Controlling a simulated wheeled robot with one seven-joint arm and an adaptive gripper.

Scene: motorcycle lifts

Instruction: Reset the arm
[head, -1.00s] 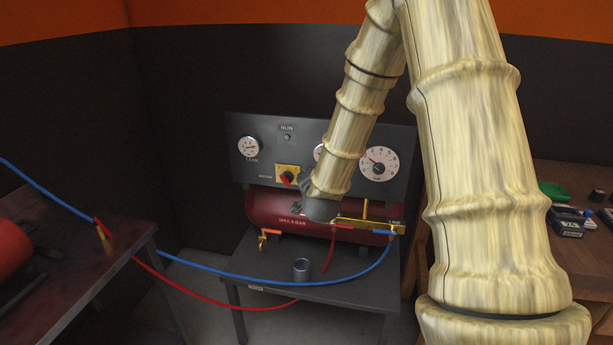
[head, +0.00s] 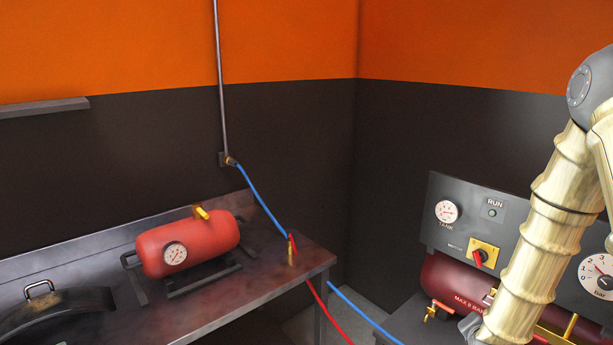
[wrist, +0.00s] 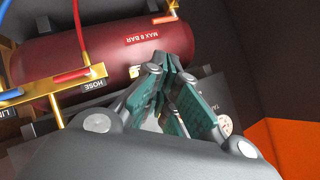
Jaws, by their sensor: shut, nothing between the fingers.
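My arm (head: 551,225) comes down along the right edge of the head view, in front of the compressor panel. A grey part of its end shows at the bottom edge there, but the fingers do not. In the wrist view my gripper (wrist: 172,78) is shut and empty, its teal-padded fingers together. The fingers point toward the dark red tank (wrist: 60,52) marked MAX 8 BAR and overlap it in the picture. I cannot tell the gap between them.
The grey panel (head: 455,190) has gauges and a yellow switch plate (head: 484,252) with a red handle. Brass pipework (wrist: 50,90) lies beside the gripper. A bench (head: 215,305) at left holds a small red tank (head: 190,245). A blue hose (head: 262,200) and red hose (head: 325,308) hang between.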

